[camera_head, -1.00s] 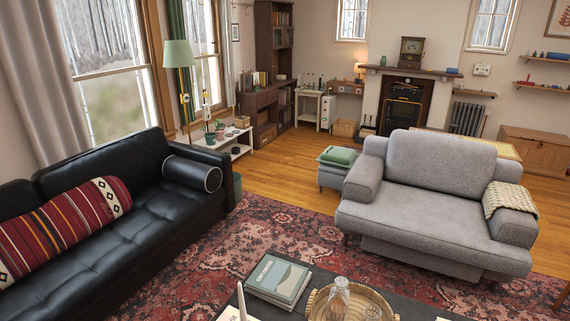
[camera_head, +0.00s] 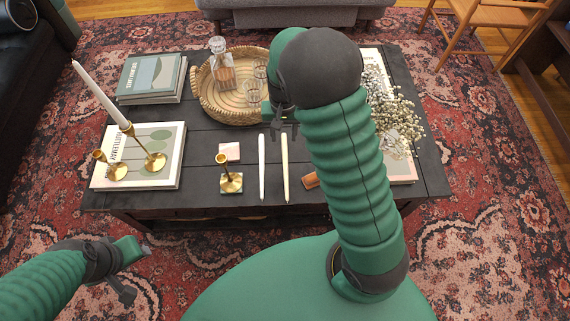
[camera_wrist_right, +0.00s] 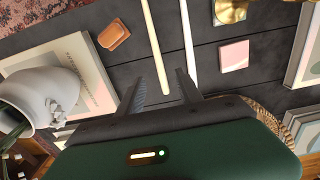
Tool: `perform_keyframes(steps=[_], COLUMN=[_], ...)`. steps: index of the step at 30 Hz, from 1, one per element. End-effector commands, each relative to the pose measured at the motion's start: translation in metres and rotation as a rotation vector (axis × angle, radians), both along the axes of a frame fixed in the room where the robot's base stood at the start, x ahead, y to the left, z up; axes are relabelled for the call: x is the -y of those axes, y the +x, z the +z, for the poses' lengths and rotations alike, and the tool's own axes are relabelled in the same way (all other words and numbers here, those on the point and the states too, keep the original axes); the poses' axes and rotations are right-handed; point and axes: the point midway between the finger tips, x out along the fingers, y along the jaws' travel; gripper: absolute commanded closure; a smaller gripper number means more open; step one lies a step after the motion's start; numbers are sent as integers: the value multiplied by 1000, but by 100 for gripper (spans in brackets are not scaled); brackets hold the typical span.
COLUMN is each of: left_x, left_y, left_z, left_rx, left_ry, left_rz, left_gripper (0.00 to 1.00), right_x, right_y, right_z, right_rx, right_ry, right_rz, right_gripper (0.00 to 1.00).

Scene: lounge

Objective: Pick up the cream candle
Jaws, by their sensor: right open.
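The cream candle (camera_head: 285,168) lies lengthwise on the dark coffee table (camera_head: 205,140), just right of a similar white candle (camera_head: 262,168). My right gripper (camera_head: 284,132) is open above the far end of the cream candle. In the right wrist view, the cream candle (camera_wrist_right: 153,40) runs down to between the spread fingers of the right gripper (camera_wrist_right: 161,78). The white candle (camera_wrist_right: 188,40) passes beside the finger at right. Whether the fingers touch the cream candle cannot be seen. My left gripper (camera_head: 130,268) is at lower left, over the rug, away from the table.
Brass candlesticks (camera_head: 153,155) stand on a book at left, one holding a tall white candle. A brass holder (camera_head: 229,180) stands near the white candle. A wicker tray (camera_head: 205,98) with a decanter (camera_head: 221,65) is behind. White flowers (camera_head: 395,115) are at right.

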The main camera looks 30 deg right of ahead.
Motion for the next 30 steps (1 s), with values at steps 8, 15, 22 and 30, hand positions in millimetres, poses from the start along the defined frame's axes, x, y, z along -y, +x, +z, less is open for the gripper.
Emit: perform_keyframes(steps=[8,15,22,30], left_x=[0,0,0,0], left_y=[0,0,0,0], left_z=[-33,-44,-69,-66], left_rx=[-1,-1,-1,-1], left_ry=[0,0,0,0], left_rz=[0,0,0,0], left_gripper=[58,58,58,58], right_x=[0,1,3,3], right_y=[-1,-2,-4,-4], right_z=[-75,-98,-137,-136], right_rx=[-2,-1,-1,0], right_ry=[0,1,0,-1], right_rz=[0,1,1,2], right_gripper=[58,58,58,64])
